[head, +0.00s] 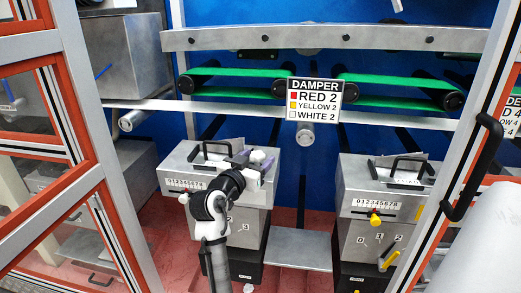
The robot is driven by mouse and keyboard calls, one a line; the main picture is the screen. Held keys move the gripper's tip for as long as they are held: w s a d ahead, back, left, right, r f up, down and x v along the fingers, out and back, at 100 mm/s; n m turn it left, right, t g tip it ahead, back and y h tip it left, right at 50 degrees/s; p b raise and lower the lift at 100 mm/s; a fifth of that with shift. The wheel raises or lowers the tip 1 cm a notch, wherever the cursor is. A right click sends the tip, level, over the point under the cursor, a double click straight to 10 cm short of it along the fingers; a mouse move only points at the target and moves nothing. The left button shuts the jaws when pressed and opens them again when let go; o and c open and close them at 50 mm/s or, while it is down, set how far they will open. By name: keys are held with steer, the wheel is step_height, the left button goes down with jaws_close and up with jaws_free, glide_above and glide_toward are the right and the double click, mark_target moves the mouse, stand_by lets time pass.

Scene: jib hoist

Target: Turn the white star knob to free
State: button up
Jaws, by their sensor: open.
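My gripper (254,164) is open, over the right end of the left grey metal box (178,172). A small pale rounded shape shows at its fingers. I cannot tell whether this is the white star knob or part of the gripper. Any pointer or "free" mark there is hidden or too small to read.
The right grey box (352,177) carries a yellow knob (375,219) and a yellow lever (389,262). A sign (314,98) reads DAMPER, RED 2, YELLOW 2, WHITE 2. A bare grey plate (300,249) lies between the boxes. A door frame with a black handle (474,168) stands at right.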

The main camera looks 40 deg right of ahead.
steer(key=shift+p+x, duration=0.3)
steer(key=shift+x, duration=1.2)
steer(key=shift+c, duration=0.2)
steer(key=c, duration=0.9)
